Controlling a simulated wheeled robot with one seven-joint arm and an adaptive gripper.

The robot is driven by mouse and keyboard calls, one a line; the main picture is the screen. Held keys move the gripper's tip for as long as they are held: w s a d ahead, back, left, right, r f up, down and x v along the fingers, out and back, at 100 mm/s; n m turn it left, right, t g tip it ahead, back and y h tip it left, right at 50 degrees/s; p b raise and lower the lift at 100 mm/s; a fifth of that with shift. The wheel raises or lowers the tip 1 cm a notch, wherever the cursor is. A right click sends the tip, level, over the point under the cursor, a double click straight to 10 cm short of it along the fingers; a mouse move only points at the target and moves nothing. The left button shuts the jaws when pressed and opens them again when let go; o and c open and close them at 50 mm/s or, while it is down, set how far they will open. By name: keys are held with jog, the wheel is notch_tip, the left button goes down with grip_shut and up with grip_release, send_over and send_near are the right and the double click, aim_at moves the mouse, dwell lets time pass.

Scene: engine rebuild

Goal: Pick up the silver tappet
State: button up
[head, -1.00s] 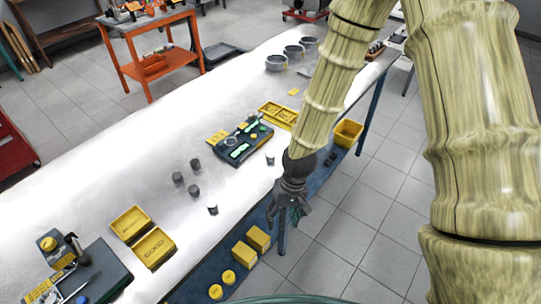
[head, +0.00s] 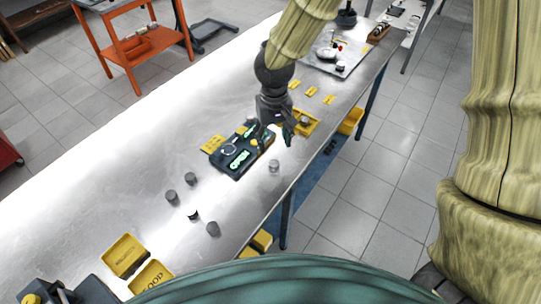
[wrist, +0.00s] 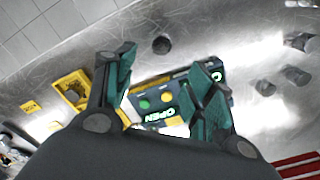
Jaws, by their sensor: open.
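Several small grey cylinders that look like tappets stand on the metal table. One lighter, silvery one (head: 274,166) stands alone right of the green-and-black device, near the table's front edge. Others (head: 191,179) (head: 171,196) (head: 213,228) form a loose group to the left. I cannot tell for sure which is the silver tappet. My gripper (head: 284,136) is open and empty, above the table by the device's far end. In the wrist view, a dark round cylinder (wrist: 161,45) lies just beyond the space between my open fingers (wrist: 167,68).
The device (head: 240,155) with an OPEN label sits beneath my gripper. A yellow tray (head: 312,127) lies beside it and holds a round part. Yellow bins (head: 125,254) stand at the near left. Bare table lies around the lone cylinder.

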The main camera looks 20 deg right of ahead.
aim_at(274, 163)
jog(key=shift+s+f, duration=0.25)
jog(key=shift+f, duration=0.15)
jog(key=shift+d+f+p, duration=0.15)
jog(key=shift+f+p, duration=0.35)
jog(key=shift+f, duration=1.5)
jog(key=shift+s, duration=0.2)
jog(key=shift+f, duration=0.3)
jog(key=shift+s+f+p, duration=0.1)
jog(key=shift+f+p, duration=1.05)
jog(key=shift+f, duration=1.2)
jog(key=shift+c, duration=0.2)
jog(key=c, duration=1)
